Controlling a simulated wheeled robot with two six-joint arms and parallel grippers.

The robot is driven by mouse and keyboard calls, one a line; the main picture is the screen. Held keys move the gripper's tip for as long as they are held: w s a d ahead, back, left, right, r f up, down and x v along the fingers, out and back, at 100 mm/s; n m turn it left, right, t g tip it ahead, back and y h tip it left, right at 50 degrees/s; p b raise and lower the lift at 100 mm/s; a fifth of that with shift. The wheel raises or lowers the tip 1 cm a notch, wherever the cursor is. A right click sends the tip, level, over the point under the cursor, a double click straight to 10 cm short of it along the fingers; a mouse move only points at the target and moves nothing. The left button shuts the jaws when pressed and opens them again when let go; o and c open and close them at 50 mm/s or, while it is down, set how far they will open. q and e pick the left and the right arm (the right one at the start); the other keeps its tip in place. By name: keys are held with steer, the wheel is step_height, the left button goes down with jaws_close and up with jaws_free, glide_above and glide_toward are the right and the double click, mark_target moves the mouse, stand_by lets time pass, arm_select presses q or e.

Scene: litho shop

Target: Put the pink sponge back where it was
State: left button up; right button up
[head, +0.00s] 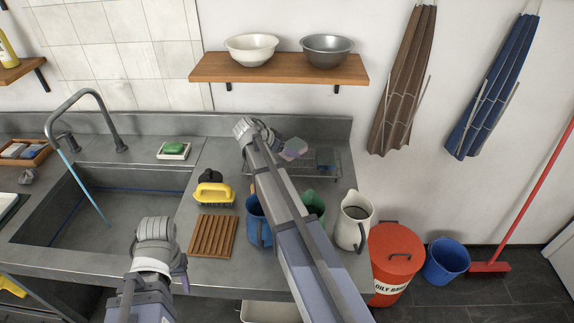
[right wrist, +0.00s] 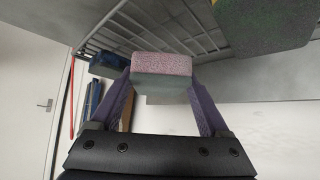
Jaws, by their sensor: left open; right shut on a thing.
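The pink sponge (head: 295,147) is in my right gripper (head: 282,146), above the wire rack (head: 330,178) at the back of the counter. In the right wrist view the sponge (right wrist: 162,64) sits between the two purple fingers, with its pinkish face and a grey-green lower part showing. The rack's wires (right wrist: 150,28) show close beyond it; I cannot tell whether they touch. My right arm hides part of the rack in the head view. My left gripper (head: 180,268) is open, low over the counter's front left, and mostly hidden by its wrist.
A dark blue block (head: 325,158) is on the rack. A green sponge (head: 174,148) lies in a white dish. The sink (head: 75,225) is left.

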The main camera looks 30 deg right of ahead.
mark_target(283, 156)
step_height(283, 156, down, 4)
steer(key=b, duration=0.3)
steer(key=shift+r, duration=0.1)
steer(key=shift+b, duration=0.4)
steer(key=o, duration=1.4)
